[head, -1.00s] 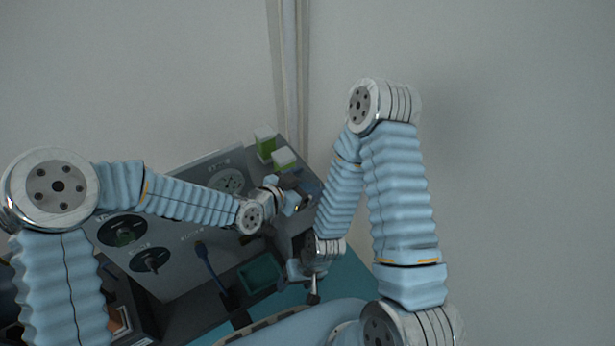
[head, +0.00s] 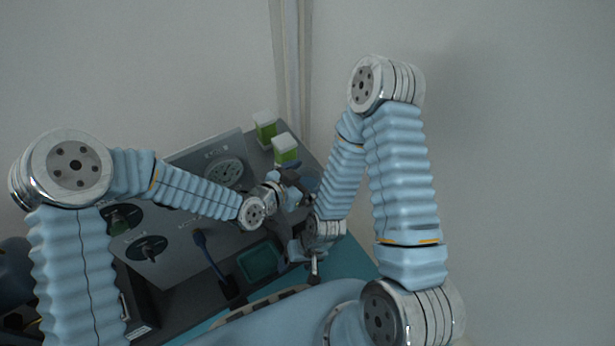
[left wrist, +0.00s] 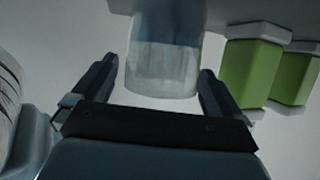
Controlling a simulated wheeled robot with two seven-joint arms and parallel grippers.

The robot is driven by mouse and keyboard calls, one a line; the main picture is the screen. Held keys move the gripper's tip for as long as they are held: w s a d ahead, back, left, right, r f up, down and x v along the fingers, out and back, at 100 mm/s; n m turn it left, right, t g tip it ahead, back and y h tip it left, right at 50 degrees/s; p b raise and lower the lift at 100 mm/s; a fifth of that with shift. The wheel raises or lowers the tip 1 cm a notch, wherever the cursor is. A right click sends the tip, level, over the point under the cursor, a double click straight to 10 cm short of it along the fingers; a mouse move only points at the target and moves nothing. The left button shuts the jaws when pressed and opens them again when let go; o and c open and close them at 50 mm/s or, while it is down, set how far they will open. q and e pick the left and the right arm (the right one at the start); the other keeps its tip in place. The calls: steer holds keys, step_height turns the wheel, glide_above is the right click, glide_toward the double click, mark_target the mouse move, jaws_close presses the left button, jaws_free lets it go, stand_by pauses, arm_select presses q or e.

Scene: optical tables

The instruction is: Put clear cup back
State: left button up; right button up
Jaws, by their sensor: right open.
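The clear cup (left wrist: 165,60) shows in the left wrist view, with its bottom part lying between the two finger tips. My left gripper (left wrist: 160,85) is open around it, with a gap visible at the left finger; contact at the right finger cannot be told. In the head view my left gripper (head: 292,183) is over the far right part of the table, and the cup is mostly hidden there. My right gripper (head: 314,268) is open and lower in the picture, close to the near edge, with nothing seen in it.
Two green containers with white lids (head: 285,149) stand just beyond my left gripper; they also show at the right of the left wrist view (left wrist: 250,68).

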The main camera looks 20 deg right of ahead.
arm_select(q)
steer(key=shift+r+p, duration=0.3)
steer(key=shift+p, duration=0.1)
steer(key=v, duration=1.2)
steer(key=shift+f, duration=0.2)
steer(key=s+a+f+n+g+y+p, duration=0.1)
steer(key=s+a+f+n+y+p, duration=0.1)
steer(key=a, duration=0.5)
steer(key=s+a+f+n+g+y+p, duration=0.1)
steer(key=s+a+f+n+y+p, duration=0.1)
steer(key=a+f+n, duration=0.4)
steer(key=s+a+f+n+g+y+p, duration=0.1)
steer(key=s+a+f+n+y+p, duration=0.2)
steer(key=a, duration=0.5)
steer(key=f+n+y+p, duration=0.1)
steer(key=n+p, duration=0.1)
steer(key=n, duration=0.1)
steer(key=shift+f+n+g, duration=0.3)
steer(key=shift+n, duration=0.1)
steer(key=shift+a, duration=0.15)
